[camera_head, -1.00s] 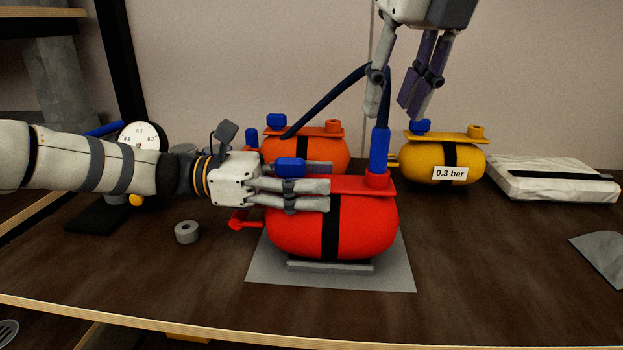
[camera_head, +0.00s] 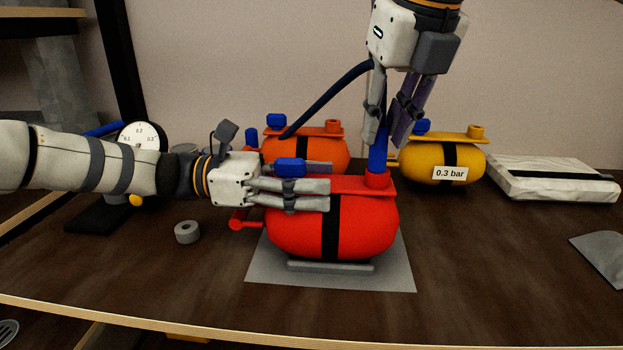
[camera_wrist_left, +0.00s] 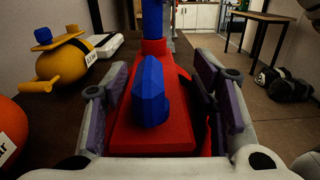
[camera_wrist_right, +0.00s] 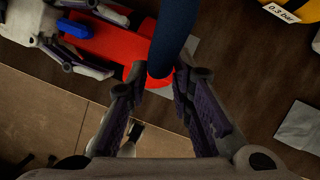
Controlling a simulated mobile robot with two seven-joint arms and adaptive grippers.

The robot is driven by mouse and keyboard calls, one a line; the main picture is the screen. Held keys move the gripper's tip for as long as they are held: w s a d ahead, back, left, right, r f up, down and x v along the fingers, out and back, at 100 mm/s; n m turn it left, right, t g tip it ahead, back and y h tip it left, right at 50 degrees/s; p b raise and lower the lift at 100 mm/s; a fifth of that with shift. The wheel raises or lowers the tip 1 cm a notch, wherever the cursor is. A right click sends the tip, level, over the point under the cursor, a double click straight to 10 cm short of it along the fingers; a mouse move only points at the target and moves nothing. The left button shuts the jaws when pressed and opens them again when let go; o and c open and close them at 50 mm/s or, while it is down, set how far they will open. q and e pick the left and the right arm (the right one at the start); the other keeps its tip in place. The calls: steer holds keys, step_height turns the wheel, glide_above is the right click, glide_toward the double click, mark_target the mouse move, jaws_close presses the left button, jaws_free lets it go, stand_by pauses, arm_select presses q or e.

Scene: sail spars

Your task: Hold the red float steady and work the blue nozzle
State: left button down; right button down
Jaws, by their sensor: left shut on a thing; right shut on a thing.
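The red float (camera_head: 300,230) lies on a grey mat (camera_head: 400,280), a black strap around it. My left gripper (camera_head: 325,187) is shut on the float's flat red top plate (camera_wrist_left: 150,140), its fingers along both sides, beside a blue cap (camera_wrist_left: 150,95). The blue nozzle (camera_head: 378,160) stands in the red port at the plate's right end; a dark blue hose runs from it to the left. My right gripper (camera_head: 388,140) comes from above and is shut on the nozzle, which also shows between its fingers in the right wrist view (camera_wrist_right: 163,62). The nozzle's seat is partly hidden there.
An orange float (camera_head: 335,152) stands behind the red one. A yellow float (camera_head: 470,165) labelled 0.3 bar is at the back right, near a white wrapped bundle (camera_head: 540,180). A dial gauge (camera_head: 140,137) and a grey roll (camera_head: 187,232) are at the left.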

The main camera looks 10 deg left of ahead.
arm_select(q)
steer(key=shift+w+a+f, duration=0.1)
steer(key=shift+w+f, duration=0.05)
steer(key=shift+f, duration=0.7)
arm_select(e)
step_height(320, 180, up, 6)
steer(key=shift+a+f, duration=0.1)
steer(key=shift+f, duration=0.15)
arm_select(q)
steer(key=c, duration=0.8)
jaws_free()
steer(key=shift+o, duration=1.1)
steer(key=shift+w, duration=0.1)
arm_select(e)
steer(key=d+r, duration=0.6)
steer(key=shift+s, duration=0.15)
steer(key=shift+d, duration=0.1)
